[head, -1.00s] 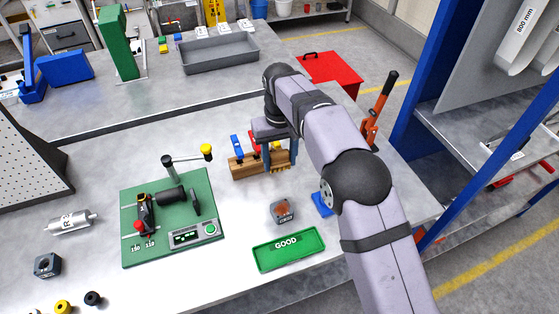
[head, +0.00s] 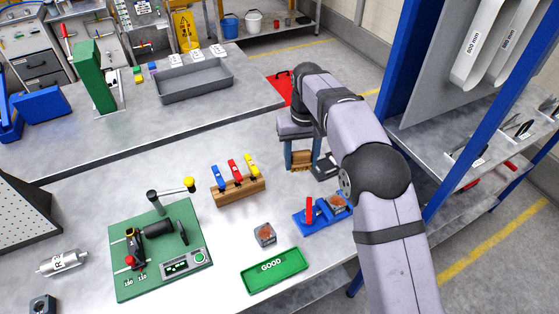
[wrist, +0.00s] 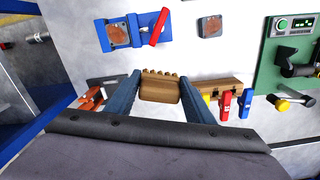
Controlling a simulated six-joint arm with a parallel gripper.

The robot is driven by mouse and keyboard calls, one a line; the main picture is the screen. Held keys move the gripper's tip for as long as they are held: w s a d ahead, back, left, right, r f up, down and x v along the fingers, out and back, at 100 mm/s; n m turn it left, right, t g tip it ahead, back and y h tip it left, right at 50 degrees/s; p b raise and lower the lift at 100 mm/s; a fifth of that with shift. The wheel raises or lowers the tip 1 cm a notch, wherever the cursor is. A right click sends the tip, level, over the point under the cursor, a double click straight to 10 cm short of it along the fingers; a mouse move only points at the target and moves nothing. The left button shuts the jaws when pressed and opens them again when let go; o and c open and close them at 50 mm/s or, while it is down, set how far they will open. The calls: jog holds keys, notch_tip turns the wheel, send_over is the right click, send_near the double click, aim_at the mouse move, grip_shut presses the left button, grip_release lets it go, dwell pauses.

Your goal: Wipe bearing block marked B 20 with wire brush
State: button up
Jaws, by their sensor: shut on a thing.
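My gripper (head: 301,157) is shut on the wire brush (head: 302,160), above the bench to the right of the wooden rack. In the wrist view the brush (wrist: 160,90) has a brown wooden body with a toothed edge, between my blue fingers. A blue fixture (head: 312,223) with a red handle stands nearer the front; a block with a rusty face (head: 337,203) sits in it. A second grey block with a rusty face (head: 265,234) lies loose on the bench to its left. No B 20 marking is readable on either. The brush is apart from both blocks.
The wooden rack (head: 240,190) holds blue, red and yellow handled tools. A green GOOD tray (head: 275,271) lies at the front, and a green gauge board (head: 160,250) at left. A dark item (head: 325,167) is beside my gripper. Bench between rack and fixture is clear.

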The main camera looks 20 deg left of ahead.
jog(key=d+r+m+p, duration=0.1)
jog(key=d+r+p, duration=0.1)
jog(key=d+p, duration=0.5)
jog(key=s+d+f+n+b, duration=0.1)
jog(key=d+f+n+b, duration=0.1)
jog(key=f, duration=0.5)
jog(key=shift+s+d+n, duration=0.15)
jog(key=shift+d+n, duration=0.5)
jog(key=shift+n, duration=0.15)
jog(key=shift+f, duration=0.1)
